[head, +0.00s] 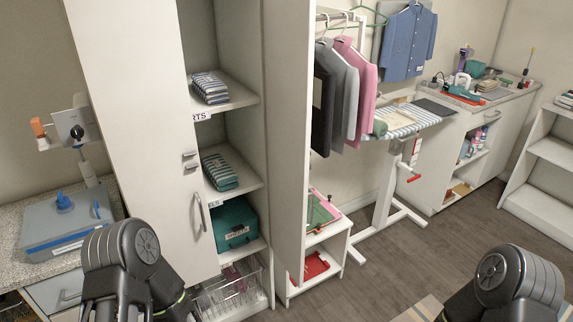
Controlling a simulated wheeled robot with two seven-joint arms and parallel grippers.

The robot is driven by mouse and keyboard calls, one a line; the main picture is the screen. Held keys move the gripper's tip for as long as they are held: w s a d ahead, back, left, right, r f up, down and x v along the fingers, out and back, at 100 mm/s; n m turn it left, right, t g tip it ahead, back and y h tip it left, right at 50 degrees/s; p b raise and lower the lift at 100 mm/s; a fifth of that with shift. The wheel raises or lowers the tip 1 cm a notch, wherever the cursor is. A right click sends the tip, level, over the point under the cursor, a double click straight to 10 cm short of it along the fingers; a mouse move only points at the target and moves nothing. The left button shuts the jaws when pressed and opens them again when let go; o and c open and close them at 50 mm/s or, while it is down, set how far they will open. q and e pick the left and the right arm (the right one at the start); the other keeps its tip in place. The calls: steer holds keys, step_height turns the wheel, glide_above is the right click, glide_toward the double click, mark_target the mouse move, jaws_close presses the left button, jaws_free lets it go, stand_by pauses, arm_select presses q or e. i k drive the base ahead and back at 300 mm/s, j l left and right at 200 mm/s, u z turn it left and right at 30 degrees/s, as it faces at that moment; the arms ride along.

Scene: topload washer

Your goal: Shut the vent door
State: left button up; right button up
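I cannot pick out a door plainly recognisable as the vent door. A tall white cabinet (228,45) stands in the middle left. Its left white door (130,120) has handles near its right edge and stands swung open to the left. A tall white panel (285,130) on its right side stands out toward me; I cannot tell if it is a second door. Dark grey links of my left arm show at the bottom left and of my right arm at the bottom right. Neither gripper's fingertips can be seen.
The cabinet holds folded striped cloth (210,87), a green box (235,223) and a wire basket (230,291). A blue-grey box with a knob (66,225) sits on the left counter. An ironing board (410,121) stands right. The wooden floor (400,264) at middle right is clear.

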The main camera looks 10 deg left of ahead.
mark_target(289, 26)
steer(key=u, duration=1.75)
steer(key=i+l, duration=0.1)
steer(key=l, duration=1.25)
steer(key=i+l, duration=0.15)
steer(key=l, duration=0.5)
steer(key=i+l, duration=0.1)
steer(key=l, duration=0.55)
steer(key=i+l, duration=0.1)
steer(key=l, duration=0.6)
